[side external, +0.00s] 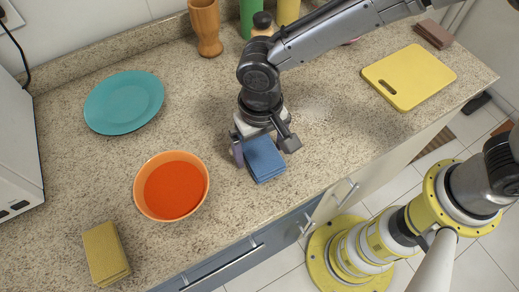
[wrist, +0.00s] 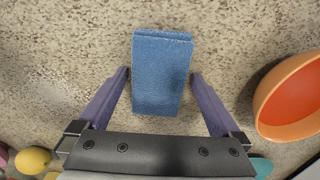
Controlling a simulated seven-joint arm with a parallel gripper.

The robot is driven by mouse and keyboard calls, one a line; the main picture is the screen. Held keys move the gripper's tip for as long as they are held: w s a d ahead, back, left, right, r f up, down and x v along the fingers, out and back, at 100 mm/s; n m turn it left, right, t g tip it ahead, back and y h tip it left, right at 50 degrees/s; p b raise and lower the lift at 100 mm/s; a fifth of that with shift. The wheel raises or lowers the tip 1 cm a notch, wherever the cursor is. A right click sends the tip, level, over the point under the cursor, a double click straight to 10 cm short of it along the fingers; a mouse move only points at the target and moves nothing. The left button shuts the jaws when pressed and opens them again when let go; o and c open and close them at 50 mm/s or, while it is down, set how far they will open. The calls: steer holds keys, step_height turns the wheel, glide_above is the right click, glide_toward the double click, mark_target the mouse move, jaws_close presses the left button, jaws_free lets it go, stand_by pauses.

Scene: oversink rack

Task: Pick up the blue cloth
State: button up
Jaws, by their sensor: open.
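The blue cloth (side external: 264,159) lies folded on the speckled counter near its front edge. In the wrist view the cloth (wrist: 161,72) is a blue block reaching in between my fingers. My gripper (side external: 257,155) is over the cloth, pointing down, with its fingers on either side. In the wrist view my gripper (wrist: 160,78) is open, with a gap showing between each purple finger and the cloth's sides. The far part of the cloth extends past the fingertips.
An orange bowl (side external: 171,186) stands left of the cloth, with a teal plate (side external: 124,102) behind it. A yellow sponge or cloth (side external: 106,253) lies front left. A yellow cutting board (side external: 408,77) lies right. Bottles and a wooden cup (side external: 206,27) stand at the back. The counter around the cloth is clear.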

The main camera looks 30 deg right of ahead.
steer(key=c, duration=1.2)
steer(key=shift+o, duration=0.2)
steer(key=shift+r, duration=0.15)
steer(key=shift+r, duration=0.6)
steer(key=s+d+r, duration=0.9)
steer(key=d+r, duration=0.1)
steer(key=r, duration=0.1)
steer(key=shift+s+d+r, duration=0.15)
steer(key=shift+d+r, duration=0.1)
steer(key=shift+r, duration=0.05)
